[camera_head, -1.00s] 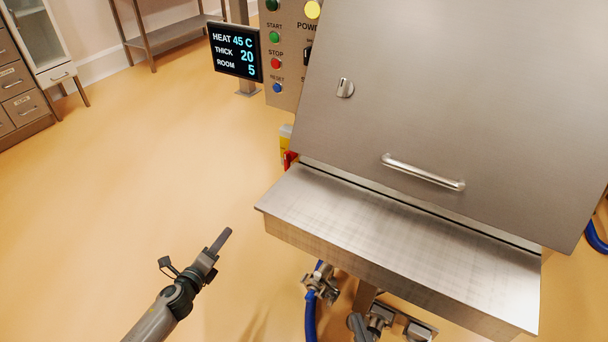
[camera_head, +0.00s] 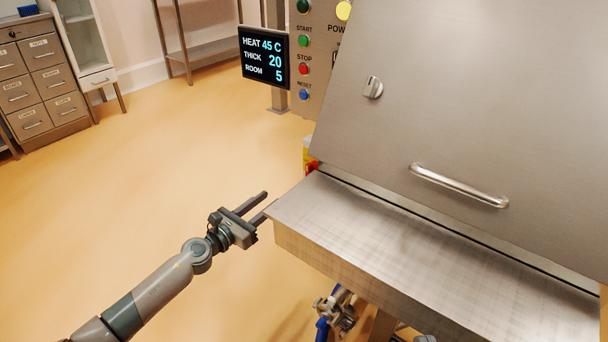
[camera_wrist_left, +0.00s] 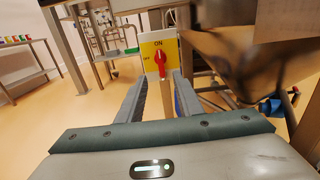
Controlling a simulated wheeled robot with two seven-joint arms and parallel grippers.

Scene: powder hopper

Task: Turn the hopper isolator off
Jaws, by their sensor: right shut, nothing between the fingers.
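The hopper isolator is a yellow plate with a red rotary handle. In the left wrist view the handle (camera_wrist_left: 160,62) stands upright, pointing at the ON mark; an OFF mark is at its left. In the head view only part of the yellow isolator (camera_head: 308,148) shows, beside the hopper's left edge, with some red below it. My left gripper (camera_head: 270,199) is open and empty, by the left corner of the hopper's steel ledge. In the left wrist view its fingers (camera_wrist_left: 160,80) point towards the isolator, with the handle between and beyond them. My right gripper is not visible.
The steel hopper ledge (camera_head: 400,240) and sloped lid with a bar handle (camera_head: 458,186) fill the right side. A control panel and a display (camera_head: 264,57) stand behind. A blue hose (camera_head: 326,318) hangs under the ledge. The floor on the left is clear.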

